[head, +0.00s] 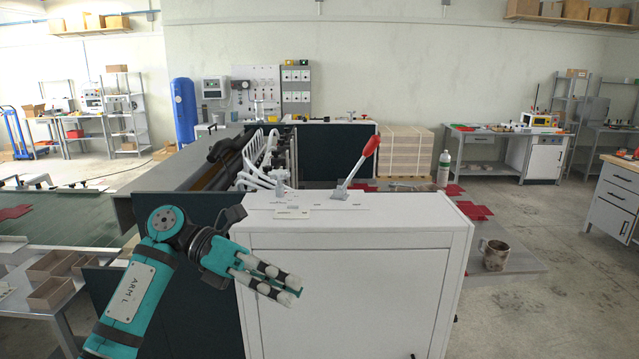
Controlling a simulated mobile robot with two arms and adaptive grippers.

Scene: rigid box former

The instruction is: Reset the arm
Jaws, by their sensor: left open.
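My left arm comes in from the lower left, and its teal and grey gripper (299,287) is open and empty. It is in front of the white cabinet (350,290), below the cabinet's top edge. I cannot tell whether it touches the cabinet. A lever with a red handle (371,145) stands on the cabinet top, leaning to the upper right, away from my left gripper. My right gripper is not in view.
Brown open boxes (52,292) sit on a table at lower left. A green conveyor (60,229) runs at left. The floor at right is clear.

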